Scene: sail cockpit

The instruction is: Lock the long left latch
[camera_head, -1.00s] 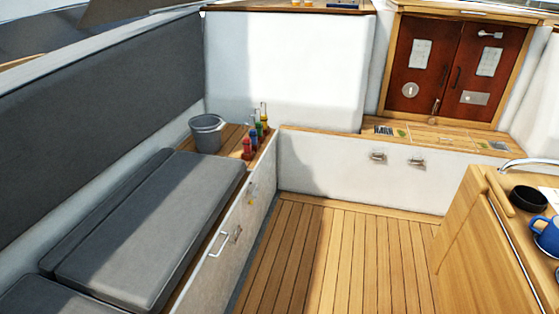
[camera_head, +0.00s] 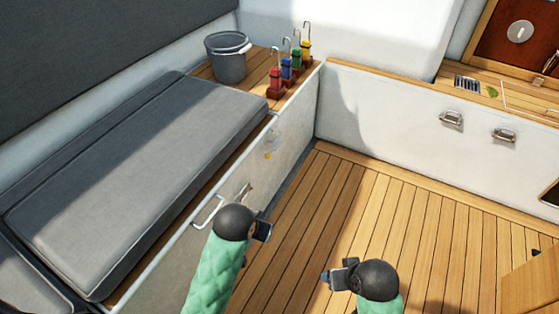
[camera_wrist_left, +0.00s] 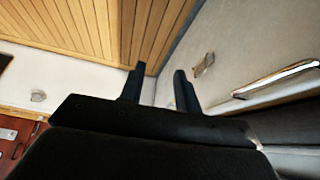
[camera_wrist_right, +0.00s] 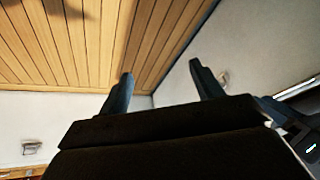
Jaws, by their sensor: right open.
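A small metal latch (camera_head: 244,193) is on the white front of the left bench, beside a long silver handle (camera_head: 206,212). Whether the latch is locked is too small to tell. The latch also shows in the left wrist view (camera_wrist_left: 204,64), with the handle (camera_wrist_left: 277,80) to its right. My left gripper (camera_head: 264,230) is near the bench front, below and right of the latch and apart from it. Its fingers (camera_wrist_left: 158,84) are apart and empty. My right gripper (camera_head: 335,277) is over the floor, further right, with fingers (camera_wrist_right: 162,86) apart and empty.
Two more latches, a left one (camera_head: 451,118) and a right one (camera_head: 503,135), are on the back wall. A grey bucket (camera_head: 227,60) and several coloured bottle-like items (camera_head: 288,68) stand on the bench's wooden end. The wooden floor (camera_head: 345,200) between is clear.

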